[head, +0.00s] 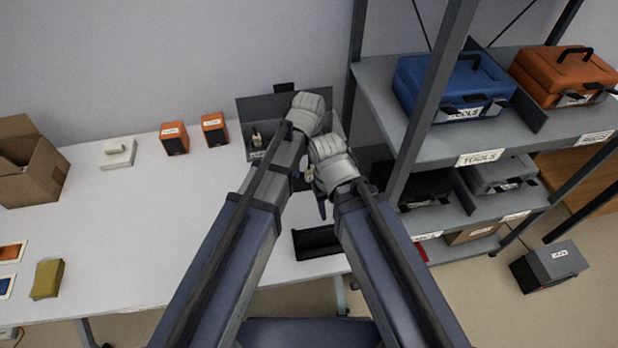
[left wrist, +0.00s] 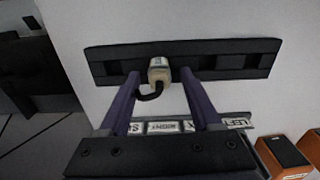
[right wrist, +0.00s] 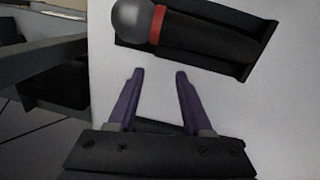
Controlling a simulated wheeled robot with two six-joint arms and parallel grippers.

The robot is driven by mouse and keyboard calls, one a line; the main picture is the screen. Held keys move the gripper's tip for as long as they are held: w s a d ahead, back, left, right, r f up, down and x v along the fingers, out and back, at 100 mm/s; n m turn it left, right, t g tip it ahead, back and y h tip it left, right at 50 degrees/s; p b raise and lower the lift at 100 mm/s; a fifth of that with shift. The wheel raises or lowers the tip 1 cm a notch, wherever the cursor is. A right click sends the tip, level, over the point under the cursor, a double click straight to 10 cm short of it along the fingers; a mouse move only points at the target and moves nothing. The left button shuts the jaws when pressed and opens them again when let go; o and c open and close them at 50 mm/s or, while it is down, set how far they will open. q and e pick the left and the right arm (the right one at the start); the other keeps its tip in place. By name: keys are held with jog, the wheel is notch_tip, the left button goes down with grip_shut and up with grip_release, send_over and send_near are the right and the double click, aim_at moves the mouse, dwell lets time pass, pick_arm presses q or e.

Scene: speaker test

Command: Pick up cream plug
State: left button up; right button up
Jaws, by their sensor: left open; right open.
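The cream plug (left wrist: 159,72) sits on a black slotted strip (left wrist: 105,55) in the left wrist view, with a black cable curling from its lower side. My left gripper (left wrist: 159,76) is open, its purple fingers on either side of the plug; I cannot tell whether they touch it. In the head view my arms hide most of this spot. My right gripper (right wrist: 159,72) is open and empty over the white table, short of a black tray (right wrist: 245,72) that holds a microphone (right wrist: 135,20) with a red ring.
A cardboard box (head: 32,165) and a yellow-green block (head: 47,279) are farther left. A shelf (head: 385,95) with toolboxes stands close on the right. The middle-left table is clear.

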pick_arm(q)
jog(key=shift+r, duration=0.1)
jog(key=shift+c, duration=0.4)
grip_shut()
